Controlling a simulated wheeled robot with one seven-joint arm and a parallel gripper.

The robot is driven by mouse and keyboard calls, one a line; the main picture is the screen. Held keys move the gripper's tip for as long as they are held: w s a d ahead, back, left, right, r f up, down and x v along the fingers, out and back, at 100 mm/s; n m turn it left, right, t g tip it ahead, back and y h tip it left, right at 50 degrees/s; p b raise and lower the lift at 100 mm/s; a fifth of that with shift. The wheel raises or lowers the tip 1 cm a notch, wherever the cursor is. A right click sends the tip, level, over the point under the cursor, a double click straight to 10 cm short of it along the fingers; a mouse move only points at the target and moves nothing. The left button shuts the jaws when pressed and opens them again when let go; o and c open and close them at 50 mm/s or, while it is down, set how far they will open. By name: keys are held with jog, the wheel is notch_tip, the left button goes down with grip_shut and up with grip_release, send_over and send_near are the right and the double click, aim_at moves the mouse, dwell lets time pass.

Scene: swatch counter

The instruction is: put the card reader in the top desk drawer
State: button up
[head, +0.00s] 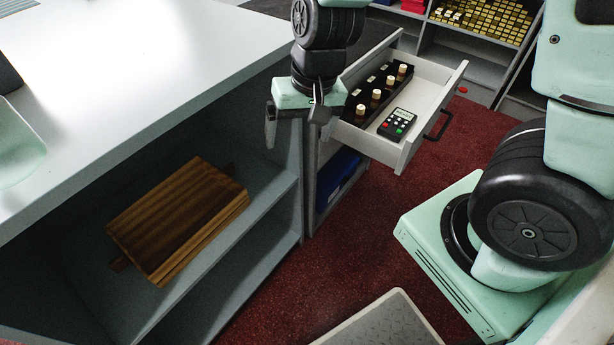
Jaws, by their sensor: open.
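The card reader (397,124) is a small dark handheld device with a screen and red, white and green keys. It lies face up inside the open top desk drawer (433,98), near the front panel. My gripper (299,137) is open and empty, pointing down just left of the drawer, by the counter's edge. It is apart from the card reader. The drawer is pulled well out and has a dark handle (438,124) on its front.
A black tray with several cork-topped bottles (376,98) fills the drawer's left side. A wooden box (178,218) sits on the counter's open shelf. A blue item (337,178) lies below the drawer. The red carpet (345,245) is clear beneath the drawer front.

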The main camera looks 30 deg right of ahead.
jog(key=s+a+r+n, duration=0.3)
jog(key=s+a+n, duration=0.1)
jog(key=s, duration=0.3)
jog(key=s+a+r+n+g+h, duration=0.1)
jog(key=s+a+r+n, duration=0.2)
jog(key=s+n, duration=0.3)
jog(key=shift+s+a+r, duration=0.25)
jog(key=shift+s+a, duration=0.1)
jog(key=shift+s, duration=0.8)
jog(key=shift+r, duration=0.1)
